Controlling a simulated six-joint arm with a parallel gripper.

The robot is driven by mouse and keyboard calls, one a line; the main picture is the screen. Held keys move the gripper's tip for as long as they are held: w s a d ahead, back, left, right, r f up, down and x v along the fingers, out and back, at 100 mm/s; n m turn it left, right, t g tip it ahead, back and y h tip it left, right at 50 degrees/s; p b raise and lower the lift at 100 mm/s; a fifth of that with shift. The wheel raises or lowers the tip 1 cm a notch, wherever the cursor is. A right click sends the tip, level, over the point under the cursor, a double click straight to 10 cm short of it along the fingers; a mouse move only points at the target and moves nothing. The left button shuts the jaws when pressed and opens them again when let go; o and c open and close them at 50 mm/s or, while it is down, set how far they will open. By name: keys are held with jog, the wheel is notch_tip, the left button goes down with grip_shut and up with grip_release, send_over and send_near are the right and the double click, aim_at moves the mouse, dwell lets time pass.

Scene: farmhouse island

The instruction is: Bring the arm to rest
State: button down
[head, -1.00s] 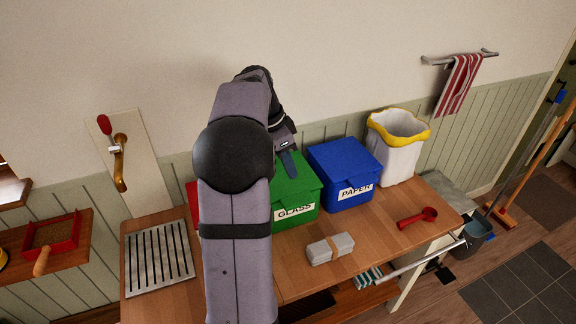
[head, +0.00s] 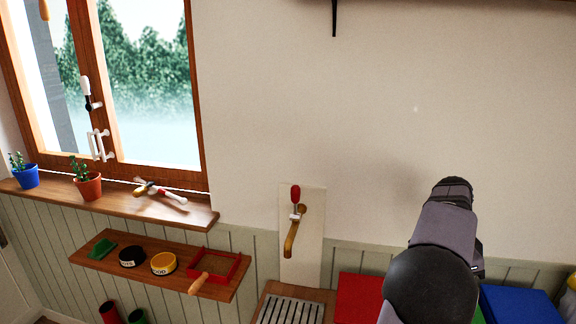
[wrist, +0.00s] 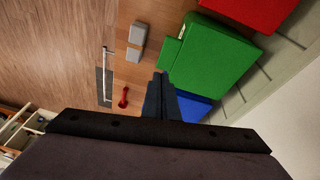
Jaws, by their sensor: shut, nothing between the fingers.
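My gripper (wrist: 160,97) shows in the wrist view, with its two fingers together and nothing between them. It hangs over the island top, in front of the green bin (wrist: 215,60) and the blue bin (wrist: 190,106). I cannot tell its exact height. In the head view my arm stands at the lower right, bent at its dark joint, and the fingers are hidden behind it.
A red bin (head: 357,298) and the blue bin (head: 520,304) flank my arm. A slatted rack (head: 290,309) lies left.

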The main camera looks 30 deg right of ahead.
jog(key=w+a+f+n+t+y, duration=0.1)
jog(key=w+a+f+n+t, duration=0.15)
jog(key=a+f+n, duration=0.9)
jog(key=w+a+f+n, duration=0.1)
jog(key=w+a+n, duration=0.2)
jog(key=a, duration=1.4)
jog(key=w+a+f+n+y, duration=0.1)
jog(key=w+a+f+n, duration=0.1)
jog(key=a+n, duration=0.8)
jog(key=w+a, duration=0.1)
jog(key=a, duration=0.6)
jog(key=shift+n, duration=0.35)
jog(key=shift+w, duration=0.1)
